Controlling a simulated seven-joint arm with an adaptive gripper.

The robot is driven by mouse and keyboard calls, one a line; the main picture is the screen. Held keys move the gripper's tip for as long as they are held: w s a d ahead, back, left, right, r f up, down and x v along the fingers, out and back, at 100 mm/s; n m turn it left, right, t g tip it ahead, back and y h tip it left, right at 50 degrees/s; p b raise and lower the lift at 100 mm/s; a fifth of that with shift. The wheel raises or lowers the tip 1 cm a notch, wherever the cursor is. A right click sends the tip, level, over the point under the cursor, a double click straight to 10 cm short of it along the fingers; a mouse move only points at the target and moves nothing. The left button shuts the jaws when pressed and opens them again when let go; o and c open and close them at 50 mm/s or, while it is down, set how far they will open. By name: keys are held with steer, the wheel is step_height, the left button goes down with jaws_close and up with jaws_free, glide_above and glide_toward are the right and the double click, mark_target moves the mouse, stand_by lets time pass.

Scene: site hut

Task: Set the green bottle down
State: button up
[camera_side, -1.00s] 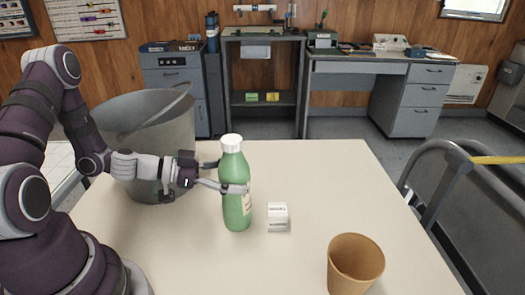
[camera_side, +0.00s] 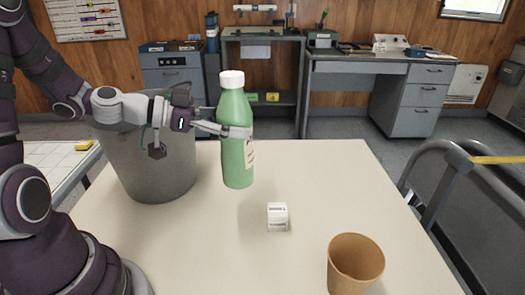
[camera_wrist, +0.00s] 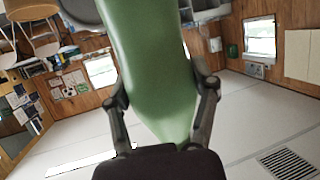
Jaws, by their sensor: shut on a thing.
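The green bottle (camera_side: 236,158) has a white cap and a pale label, and it is upright in the side view. My gripper (camera_side: 228,130) is shut on its upper middle, coming from the left. The bottle looks held above the table (camera_side: 310,180), with its base apart from the surface. In the wrist view the bottle (camera_wrist: 150,60) fills the middle, with the two fingers of my gripper (camera_wrist: 160,110) on either side of it.
A small white box (camera_side: 277,217) lies on the table, right of and nearer than the bottle. An orange-brown cup (camera_side: 355,265) stands at the front right. A large grey bin (camera_side: 150,170) stands at left behind my gripper. The table's right back part is clear.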

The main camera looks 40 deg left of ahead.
steer(key=w+r+y, duration=0.1)
steer(key=w+r+n, duration=0.1)
steer(key=r, duration=0.1)
steer(key=r+n+t+y, duration=0.1)
steer(key=shift+w+d+r+y, duration=0.1)
steer(key=shift+w+r+y, duration=0.1)
steer(key=shift+w+y, duration=0.15)
step_height(320, 180, down, 10)
steer(key=w+a+n+g+y, duration=0.2)
steer(key=w+a+n+y, duration=0.1)
steer(key=n+y, duration=1)
steer(key=s+a+n+g+y, duration=0.2)
steer(key=s+g+y, duration=0.2)
steer(key=s, duration=0.8)
steer(key=w+a+f, duration=0.1)
steer(key=w+f, duration=0.1)
steer(key=w, duration=0.6)
steer(key=w+a+f, duration=0.2)
steer(key=w, duration=0.6)
steer(key=shift+f+t, duration=0.3)
steer(key=shift+f, duration=0.05)
steer(key=o, duration=1.1)
steer(key=shift+d, duration=0.1)
steer(key=shift+o, duration=0.2)
